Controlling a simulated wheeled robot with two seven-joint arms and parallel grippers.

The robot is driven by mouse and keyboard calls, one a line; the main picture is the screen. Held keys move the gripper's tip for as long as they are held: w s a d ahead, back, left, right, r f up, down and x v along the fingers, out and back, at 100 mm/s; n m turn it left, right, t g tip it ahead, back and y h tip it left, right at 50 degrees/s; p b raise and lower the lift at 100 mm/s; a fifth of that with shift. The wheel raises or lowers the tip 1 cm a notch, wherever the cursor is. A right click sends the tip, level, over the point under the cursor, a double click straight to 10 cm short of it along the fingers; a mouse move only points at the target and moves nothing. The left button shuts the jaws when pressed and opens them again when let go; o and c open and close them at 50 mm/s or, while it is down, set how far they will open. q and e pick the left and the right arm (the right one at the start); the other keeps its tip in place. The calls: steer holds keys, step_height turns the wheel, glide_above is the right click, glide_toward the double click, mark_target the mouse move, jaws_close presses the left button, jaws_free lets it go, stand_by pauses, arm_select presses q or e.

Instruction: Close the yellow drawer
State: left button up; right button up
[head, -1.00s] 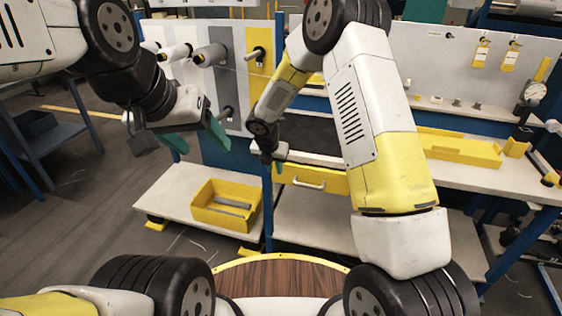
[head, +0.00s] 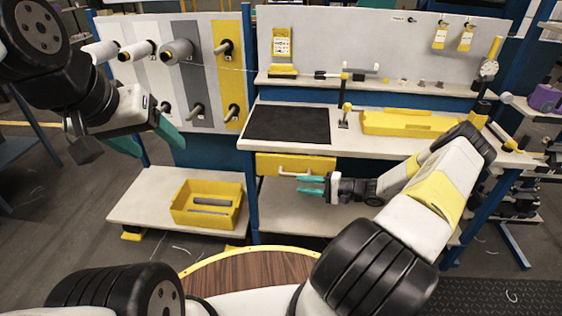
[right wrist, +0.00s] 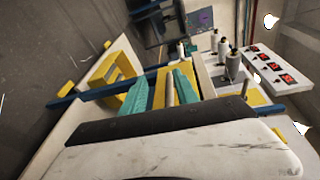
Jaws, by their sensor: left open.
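The yellow drawer (head: 270,163) sits under the white workbench top. I cannot tell how far out it is. Its pale handle (head: 294,173) runs across the front. My right gripper (head: 311,185) points left in front of the drawer, close to the handle's right end, with its teal fingers apart. In the right wrist view the handle (right wrist: 169,92) appears between the spread fingers of my right gripper (right wrist: 163,76), with yellow behind it. Contact cannot be made out. My left gripper (head: 147,139) is open and empty in the air at the left, away from the drawer.
A yellow bin (head: 208,221) with grey rods stands on the low shelf (head: 135,205) to the left. The bench carries a black mat (head: 288,125) and a yellow tray (head: 408,124). A panel with spools (head: 177,52) stands behind my left gripper. A round wooden surface (head: 245,270) is in front.

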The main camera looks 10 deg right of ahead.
mark_target(295, 175)
steer(key=w+a+m+t, duration=0.1)
steer(key=w, duration=0.1)
steer(key=w+m, duration=0.1)
steer(key=w, duration=0.1)
steer(key=w+a+t, duration=0.1)
steer(key=w, duration=0.1)
steer(key=shift+a+f+m+t+h, duration=0.15)
steer(key=shift+a+m+t+h, duration=0.15)
steer(key=shift+a+m+h, duration=0.1)
steer(key=shift+c, duration=0.5)
jaws_close()
stand_by(0.9)
